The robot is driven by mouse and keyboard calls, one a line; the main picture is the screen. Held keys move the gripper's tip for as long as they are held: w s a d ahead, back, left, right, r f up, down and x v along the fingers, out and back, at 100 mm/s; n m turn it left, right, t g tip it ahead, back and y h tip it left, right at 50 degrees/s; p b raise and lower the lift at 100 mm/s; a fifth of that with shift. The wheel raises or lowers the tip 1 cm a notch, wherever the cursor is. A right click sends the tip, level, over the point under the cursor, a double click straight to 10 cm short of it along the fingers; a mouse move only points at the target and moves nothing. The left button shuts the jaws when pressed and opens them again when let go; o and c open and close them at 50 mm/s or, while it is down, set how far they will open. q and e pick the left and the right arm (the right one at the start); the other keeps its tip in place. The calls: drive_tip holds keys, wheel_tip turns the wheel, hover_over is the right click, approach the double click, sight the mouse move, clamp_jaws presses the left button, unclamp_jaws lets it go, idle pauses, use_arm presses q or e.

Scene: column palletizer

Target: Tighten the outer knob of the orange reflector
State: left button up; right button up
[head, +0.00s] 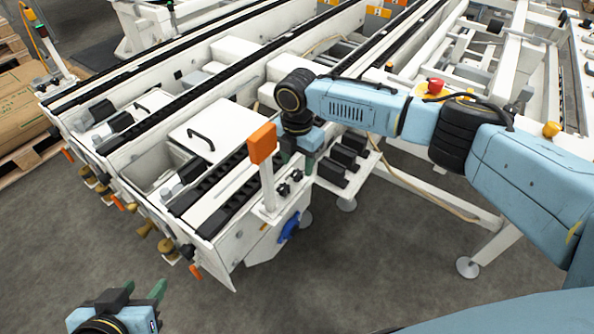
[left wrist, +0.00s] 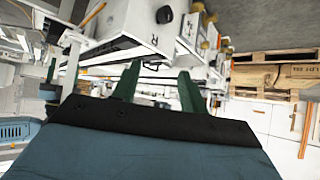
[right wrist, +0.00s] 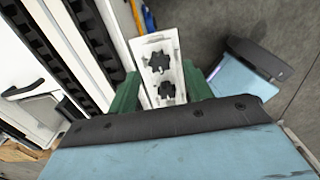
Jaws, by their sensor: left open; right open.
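The orange reflector (head: 262,143) stands upright on a white post at the near corner of the conveyor frame. Two black star knobs sit on the white bracket at its foot, one nearer the post (head: 284,189) and one further right (head: 297,176). My right gripper (head: 297,163) is open, pointing down just above these knobs. In the right wrist view, the bracket plate (right wrist: 149,45) with both knobs, upper (right wrist: 160,62) and lower (right wrist: 167,90), shows between the open green fingers; contact cannot be told. My left gripper (head: 143,288) is open and empty, low at the left.
The white conveyor frame (head: 224,247) carries brass knobs (head: 144,229) and small orange parts along its near side. A blue round part (head: 289,226) is below the bracket. A red button (head: 435,86) is behind my right arm. A pallet with boxes (head: 22,110) stands far left. Floor in front is clear.

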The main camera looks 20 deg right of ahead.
sight(297, 177)
wheel_tip(297, 177, down, 3)
drive_tip(key=shift+r+b, duration=0.2)
drive_tip(key=shift+b, duration=0.25)
use_arm(q)
drive_tip(key=shift+w+d+r+t+h, duration=0.2)
drive_tip(key=shift+w+d+r+t, duration=0.1)
drive_tip(key=shift+w+r+t, duration=0.4)
drive_tip(key=shift+w+d+r+t+h, duration=0.2)
drive_tip(key=shift+w+d+r+t, duration=0.25)
drive_tip(key=shift+r, duration=0.35)
drive_tip(key=shift+w+d+r+t+h, duration=0.2)
drive_tip(key=shift+w+r+t, duration=0.35)
drive_tip(key=shift+r+t, duration=0.15)
use_arm(e)
drive_tip(key=shift+f, duration=0.2)
